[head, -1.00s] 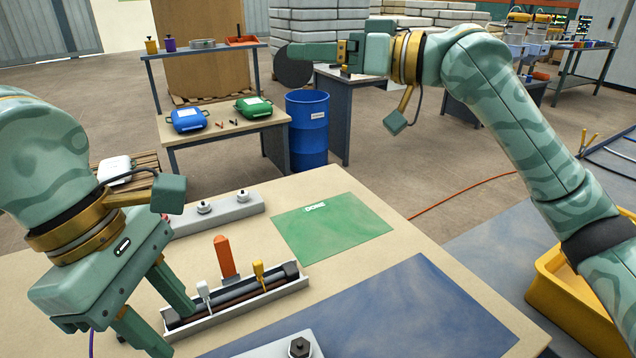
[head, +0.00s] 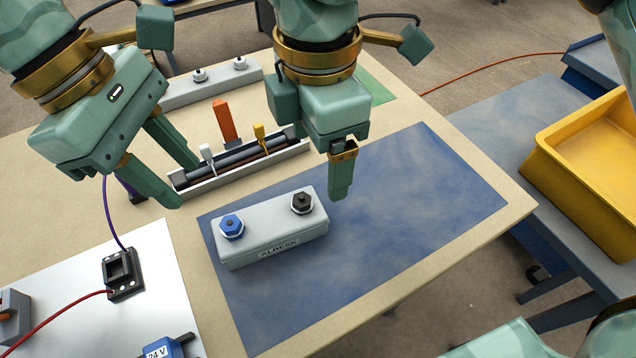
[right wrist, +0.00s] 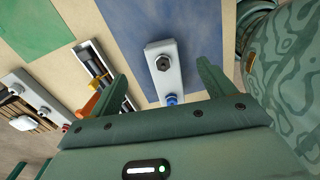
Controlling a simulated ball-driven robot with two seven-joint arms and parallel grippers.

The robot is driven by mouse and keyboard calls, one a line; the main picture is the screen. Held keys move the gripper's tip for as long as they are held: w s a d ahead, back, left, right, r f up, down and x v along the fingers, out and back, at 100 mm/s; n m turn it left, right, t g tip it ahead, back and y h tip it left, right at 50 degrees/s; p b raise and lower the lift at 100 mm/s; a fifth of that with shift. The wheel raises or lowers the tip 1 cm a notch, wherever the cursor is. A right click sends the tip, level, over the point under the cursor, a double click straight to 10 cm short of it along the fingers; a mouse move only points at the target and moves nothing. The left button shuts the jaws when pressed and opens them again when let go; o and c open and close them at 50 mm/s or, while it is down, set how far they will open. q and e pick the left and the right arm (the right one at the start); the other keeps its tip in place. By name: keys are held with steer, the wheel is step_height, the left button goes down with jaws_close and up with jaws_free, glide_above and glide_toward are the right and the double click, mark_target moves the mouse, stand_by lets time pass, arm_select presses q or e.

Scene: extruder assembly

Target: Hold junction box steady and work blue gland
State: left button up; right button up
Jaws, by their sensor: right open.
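The grey junction box (head: 272,240), labelled ALBESK, lies on the blue mat (head: 420,190). A blue gland (head: 231,225) sits on its left end and a black gland (head: 302,202) on its right end. My right gripper (head: 340,195) points down just behind the black-gland end, apart from the box as far as I can tell. In the right wrist view its fingers are open and empty, with the box (right wrist: 163,84) lying ahead between their lines; the blue gland (right wrist: 170,99) is nearer. My left gripper (head: 182,186) is open and empty, left of and behind the box.
A tray (head: 240,168) with dark rods, an orange-handled tool (head: 222,122) and white and yellow tools stands behind the box. A white panel (head: 130,290) with a black socket (head: 122,273) lies front left. A yellow bin (head: 585,160) stands right. The mat's right side is clear.

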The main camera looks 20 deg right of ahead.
mark_target(230, 224)
step_height(230, 224, down, 12)
steer(key=shift+f, duration=0.25)
arm_select(q)
steer(key=shift+o, duration=0.4)
arm_select(e)
steer(key=c, duration=1.2)
steer(key=shift+c, duration=0.2)
arm_select(q)
steer(key=d+f+n, duration=0.1)
steer(key=f, duration=0.2)
steer(key=s+d+f+n+t, duration=0.1)
steer(key=f, duration=0.2)
steer(key=d+f+n, duration=0.1)
steer(key=f+n, duration=0.1)
steer(key=f, duration=0.1)
steer(key=shift+s+t, duration=0.3)
steer(key=shift+s, duration=0.1)
steer(key=shift+c, duration=0.3)
steer(key=c, duration=0.7)
